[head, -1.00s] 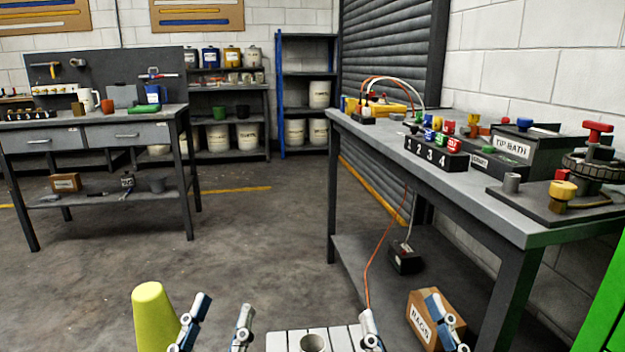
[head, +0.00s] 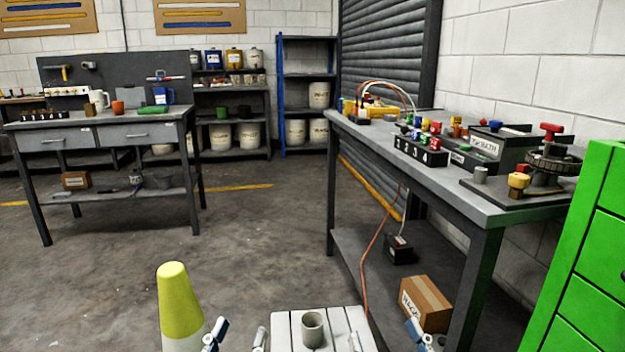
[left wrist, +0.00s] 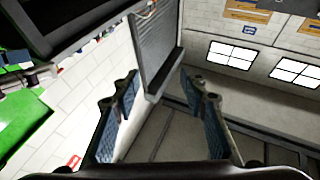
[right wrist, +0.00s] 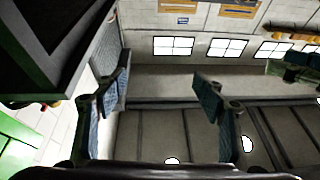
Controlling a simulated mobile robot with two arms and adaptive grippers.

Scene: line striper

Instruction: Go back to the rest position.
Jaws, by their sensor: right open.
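My left gripper (head: 238,336) is at the bottom edge of the head view, between a yellow-green cone and a white slatted surface. Its two fingers stand apart with nothing between them, as the left wrist view (left wrist: 158,88) also shows. My right gripper (head: 387,338) is at the bottom edge, right of the slatted surface. Its fingers are apart and empty in the right wrist view (right wrist: 162,80). Both grippers are clear of the workbench (head: 470,207). Most of both arms is out of the head view.
The cone (head: 178,300) stands close left of my left gripper. The slatted surface (head: 290,330) carries a grey cup (head: 312,328). A cardboard box (head: 427,303) sits under the workbench. A green cabinet (head: 592,270) stands at the right. The floor (head: 240,235) ahead is clear.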

